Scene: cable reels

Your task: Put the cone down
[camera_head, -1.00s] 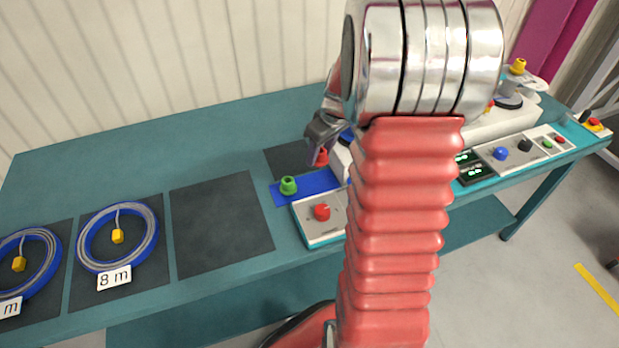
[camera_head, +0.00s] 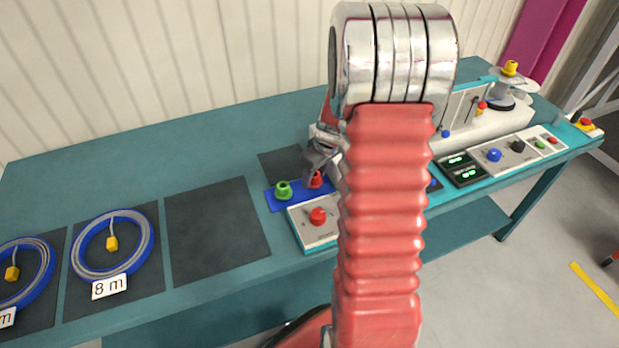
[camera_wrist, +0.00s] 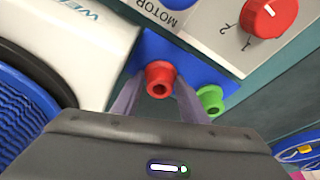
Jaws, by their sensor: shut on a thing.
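The red cone (camera_head: 316,181) is between the fingers of my gripper (camera_head: 319,166), which is shut on it. In the wrist view the red cone (camera_wrist: 159,79) sits between the two fingertips (camera_wrist: 160,92), over the blue strip (camera_wrist: 160,47). The blue strip (camera_head: 273,203) lies on the bench in the head view. The red cone is at the strip; I cannot tell if its base touches. A green cone (camera_head: 283,190) stands on the strip to the left of the red one, and it also shows in the wrist view (camera_wrist: 211,99).
A control box with a red knob (camera_head: 318,216) stands just in front of the strip. Dark mats and coiled blue reels (camera_head: 112,243) lie to the left. In the wrist view, a white machine (camera_wrist: 72,42) and a blue reel (camera_wrist: 22,115) are close on the left.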

